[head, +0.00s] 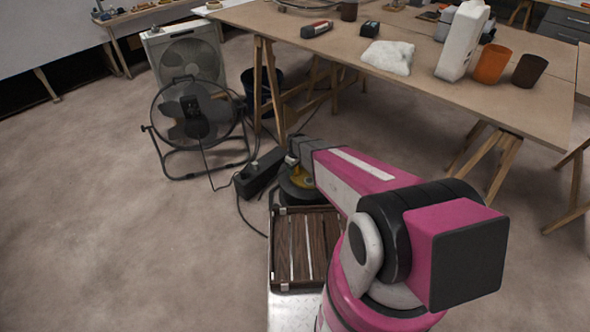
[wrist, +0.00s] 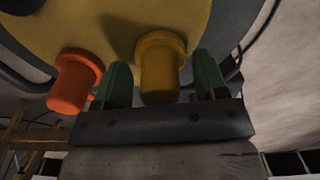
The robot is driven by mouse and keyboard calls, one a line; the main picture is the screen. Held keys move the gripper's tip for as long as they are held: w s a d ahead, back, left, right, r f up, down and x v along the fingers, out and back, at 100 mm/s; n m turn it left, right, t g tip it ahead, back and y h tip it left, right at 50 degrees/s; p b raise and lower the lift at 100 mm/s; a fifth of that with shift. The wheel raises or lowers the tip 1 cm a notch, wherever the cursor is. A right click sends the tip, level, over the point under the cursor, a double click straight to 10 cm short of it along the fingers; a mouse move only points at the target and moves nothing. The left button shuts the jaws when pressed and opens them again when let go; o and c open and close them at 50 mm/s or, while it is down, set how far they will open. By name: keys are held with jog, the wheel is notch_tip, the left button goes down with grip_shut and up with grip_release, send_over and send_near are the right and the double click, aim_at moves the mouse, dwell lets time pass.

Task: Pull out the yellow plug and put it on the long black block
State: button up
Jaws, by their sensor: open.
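The yellow plug (wrist: 161,70) sits in a yellow round face (wrist: 120,20) at the top of the wrist view. My gripper (wrist: 162,82) is open, with one green finger on each side of the plug. A gap shows on each side, and I cannot tell whether either finger touches it. An orange plug (wrist: 74,82) sits in the same face, left of my left finger. In the head view my arm partly hides the round yellow and dark reel (head: 300,190), and the yellow plug cannot be made out. The long black block (head: 259,173) lies on the floor just left of the reel.
A black floor fan (head: 192,112) stands behind the block, its cord running toward it. A slatted dark wood case (head: 300,240) lies in front of the reel. A trestle table (head: 440,75) with cups and tools stands at right. The floor at left is clear.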

dwell(0.8)
grip_shut()
jog(key=shift+r, duration=0.2)
jog(key=shift+r, duration=2.8)
